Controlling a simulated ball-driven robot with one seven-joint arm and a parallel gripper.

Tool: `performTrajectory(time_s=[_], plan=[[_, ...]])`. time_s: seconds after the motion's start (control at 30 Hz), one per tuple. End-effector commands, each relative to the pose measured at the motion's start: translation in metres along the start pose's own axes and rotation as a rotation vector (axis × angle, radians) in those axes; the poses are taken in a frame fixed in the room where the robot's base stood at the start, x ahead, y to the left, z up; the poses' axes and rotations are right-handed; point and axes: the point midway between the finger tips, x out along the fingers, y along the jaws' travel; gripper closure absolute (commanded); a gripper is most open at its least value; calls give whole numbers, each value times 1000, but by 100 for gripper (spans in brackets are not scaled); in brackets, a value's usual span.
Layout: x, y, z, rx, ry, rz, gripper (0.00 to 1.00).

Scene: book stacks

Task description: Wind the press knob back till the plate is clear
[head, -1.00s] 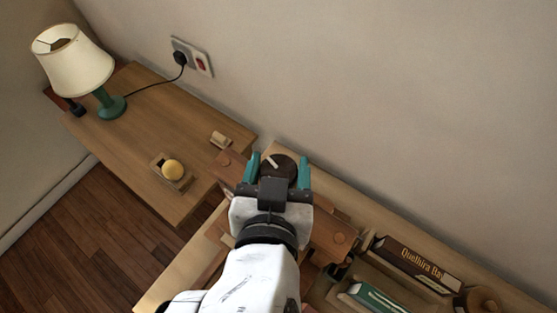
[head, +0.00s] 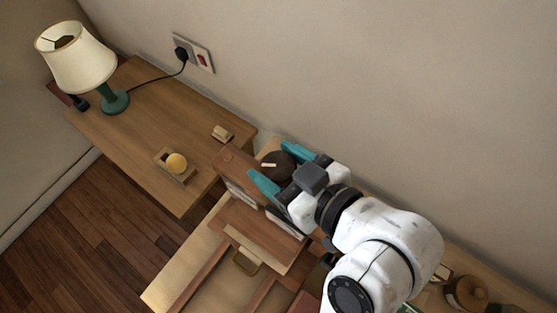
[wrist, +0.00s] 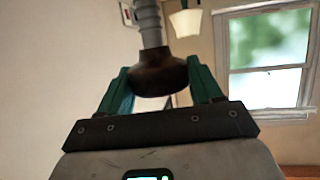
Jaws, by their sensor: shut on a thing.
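The dark round press knob (head: 276,158) has a pale pointer mark and sits at the top of the wooden press (head: 232,163). My gripper (head: 281,167) is shut on the knob, one teal finger on each side, with the wrist reaching in from the right. In the wrist view the dark knob (wrist: 160,76) sits between the teal fingers, on a grey threaded screw (wrist: 150,24). A reddish-brown board (head: 262,222) lies below the beam. My gripper and arm hide part of the press, and I cannot tell the plate's height.
The wall with a socket (head: 193,53) runs close behind the press. A brown round object (head: 466,292) lies at lower right.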

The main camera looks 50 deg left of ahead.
Motion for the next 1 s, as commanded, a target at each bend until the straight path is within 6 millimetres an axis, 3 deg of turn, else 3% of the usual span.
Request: performTrajectory(time_s=[0.03, 0.6, 1.0], plan=[[2, 2, 8, -7, -16, -42, 66], [3, 1, 8, -205, -14, -528, 65], [3, -1, 7, -288, -13, -732, 68]])
